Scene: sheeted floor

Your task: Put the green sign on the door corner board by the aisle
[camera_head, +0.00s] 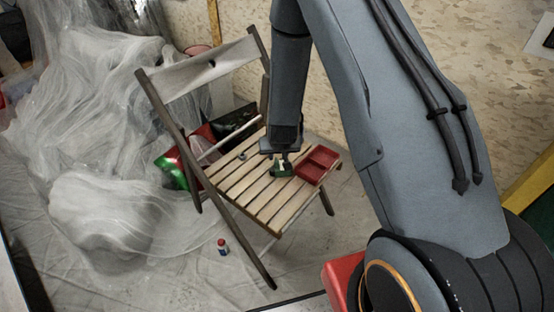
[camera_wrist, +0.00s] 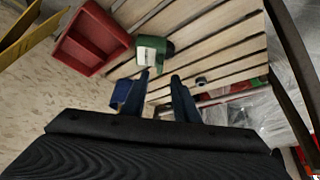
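A small green piece with a white face, likely the green sign (camera_head: 282,168), sits on the slatted seat of a folding chair (camera_head: 250,190), beside a red tray. In the wrist view the green sign (camera_wrist: 154,50) lies just beyond my fingertips. My gripper (camera_head: 281,157) points down over the seat, close to the sign. In the wrist view my gripper (camera_wrist: 160,76) has its two fingers apart with nothing seen between them. I cannot pick out the door corner board in either view.
The red compartment tray (camera_head: 316,165) lies on the seat's right side. A small grey round piece (camera_head: 242,156) is also on the seat. The chair's backrest (camera_head: 205,66) rises to the left. Plastic sheeting (camera_head: 90,150) heaps at left.

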